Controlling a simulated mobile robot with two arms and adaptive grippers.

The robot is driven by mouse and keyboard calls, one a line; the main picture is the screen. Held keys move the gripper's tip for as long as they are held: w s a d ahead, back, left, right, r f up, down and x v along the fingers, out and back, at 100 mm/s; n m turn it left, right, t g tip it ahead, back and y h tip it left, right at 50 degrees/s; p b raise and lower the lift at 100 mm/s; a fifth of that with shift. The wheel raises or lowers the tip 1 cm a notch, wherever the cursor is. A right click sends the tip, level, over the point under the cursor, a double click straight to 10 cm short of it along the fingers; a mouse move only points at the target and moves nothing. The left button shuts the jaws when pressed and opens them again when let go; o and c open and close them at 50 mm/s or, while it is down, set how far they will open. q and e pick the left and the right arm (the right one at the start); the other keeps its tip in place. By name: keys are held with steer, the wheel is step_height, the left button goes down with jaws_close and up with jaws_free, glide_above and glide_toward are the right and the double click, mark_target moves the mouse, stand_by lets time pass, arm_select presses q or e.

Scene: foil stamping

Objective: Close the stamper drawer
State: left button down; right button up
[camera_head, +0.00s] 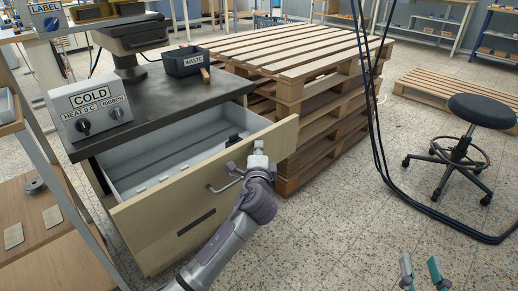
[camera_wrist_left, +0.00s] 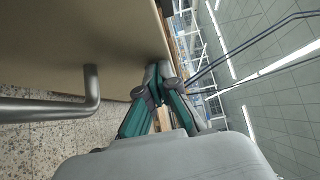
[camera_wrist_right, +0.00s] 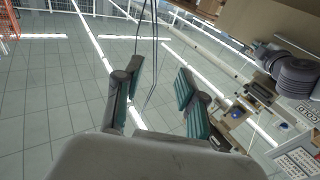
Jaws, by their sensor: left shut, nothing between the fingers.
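The stamper drawer (camera_head: 175,207) is pulled out of the dark-topped cabinet, its grey inside showing. Its pale wooden front carries a bent metal handle (camera_head: 222,187), which also shows in the left wrist view (camera_wrist_left: 92,88). My left gripper (camera_head: 258,150) is shut and empty, at the drawer front between the handle and the right end. In the left wrist view its fingertips (camera_wrist_left: 158,70) are close against the front panel; I cannot tell whether they touch. My right gripper (camera_head: 421,266) is open and empty, low over the floor at right; it also shows in the right wrist view (camera_wrist_right: 158,78).
A control box (camera_head: 90,110) marked COLD and a black WASTE bin (camera_head: 186,63) stand on the cabinet top (camera_head: 165,100). Stacked pallets (camera_head: 320,120) stand just right of the drawer. A stool (camera_head: 480,110) stands at right. The floor in front is clear.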

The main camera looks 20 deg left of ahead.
step_height(320, 180, down, 6)
steer(key=s+d+g+h+p, duration=0.1)
steer(key=g+p, duration=0.1)
steer(key=g, duration=0.2)
arm_select(q)
steer(key=w+a, duration=0.4)
steer(key=a, duration=0.7)
steer(key=w+a+b, duration=0.1)
steer(key=w+a, duration=0.4)
steer(key=a, duration=0.7)
steer(key=shift+w+r, duration=0.2)
arm_select(e)
steer(key=a+r+t, duration=0.1)
steer(key=w+a+r+t, duration=0.1)
steer(key=r, duration=0.1)
steer(key=shift+w+a+r, duration=0.1)
steer(key=shift+w+a, duration=0.05)
steer(key=shift+w, duration=0.05)
